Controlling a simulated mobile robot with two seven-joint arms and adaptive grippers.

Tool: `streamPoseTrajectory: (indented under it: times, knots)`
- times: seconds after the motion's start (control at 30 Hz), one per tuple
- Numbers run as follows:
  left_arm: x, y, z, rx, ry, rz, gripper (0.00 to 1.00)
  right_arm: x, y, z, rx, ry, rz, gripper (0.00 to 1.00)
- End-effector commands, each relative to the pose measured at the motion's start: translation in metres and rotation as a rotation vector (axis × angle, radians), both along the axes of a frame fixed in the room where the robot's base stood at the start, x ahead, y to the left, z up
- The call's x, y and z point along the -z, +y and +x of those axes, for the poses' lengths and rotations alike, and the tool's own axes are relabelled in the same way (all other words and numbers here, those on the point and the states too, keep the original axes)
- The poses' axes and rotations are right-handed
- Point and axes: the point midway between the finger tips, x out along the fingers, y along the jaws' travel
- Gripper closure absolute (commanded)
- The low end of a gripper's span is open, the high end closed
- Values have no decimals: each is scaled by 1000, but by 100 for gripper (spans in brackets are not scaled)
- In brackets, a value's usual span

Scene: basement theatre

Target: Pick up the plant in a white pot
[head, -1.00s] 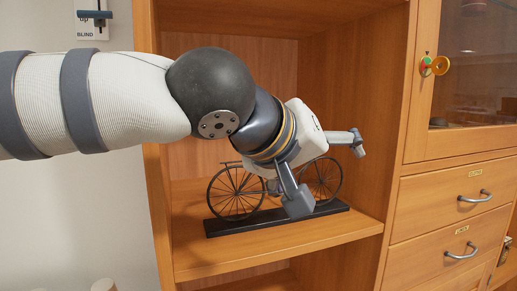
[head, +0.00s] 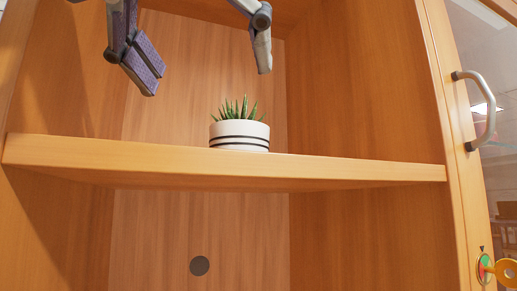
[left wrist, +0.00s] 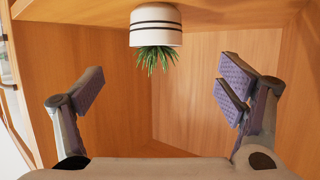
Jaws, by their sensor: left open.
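The plant in a white pot (head: 239,134) stands upright on a wooden shelf (head: 200,162) in the head view. Its pot is white with dark stripes, and spiky green leaves rise from it. My left gripper (head: 205,75) is open and empty at the top of the head view, above and nearer than the plant, with its fingers spread to either side. In the left wrist view the plant (left wrist: 156,35) appears upside down at the top centre, beyond and between the open fingers (left wrist: 165,88), apart from both. My right gripper is not in view.
The shelf is bare around the pot. The cabinet's side wall (head: 365,75) stands to the right, and a back panel closes the space behind.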

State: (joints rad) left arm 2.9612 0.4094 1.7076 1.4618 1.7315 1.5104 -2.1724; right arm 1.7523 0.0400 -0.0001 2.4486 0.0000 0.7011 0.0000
Motion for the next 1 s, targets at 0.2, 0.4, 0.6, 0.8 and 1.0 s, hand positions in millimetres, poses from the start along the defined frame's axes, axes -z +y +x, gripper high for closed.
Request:
streamPoseTrajectory:
  times: [0.2,0.4,0.6,0.8,1.0]
  knots:
    - [20,-10,41,-2,16,3,13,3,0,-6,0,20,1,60]
    - [29,-19,69,-1,14,1,13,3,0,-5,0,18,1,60]
    - [34,-31,104,0,15,1,13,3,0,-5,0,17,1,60]
    - [40,-35,118,1,13,0,13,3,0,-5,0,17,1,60]
    - [39,-35,118,1,13,0,27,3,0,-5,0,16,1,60]
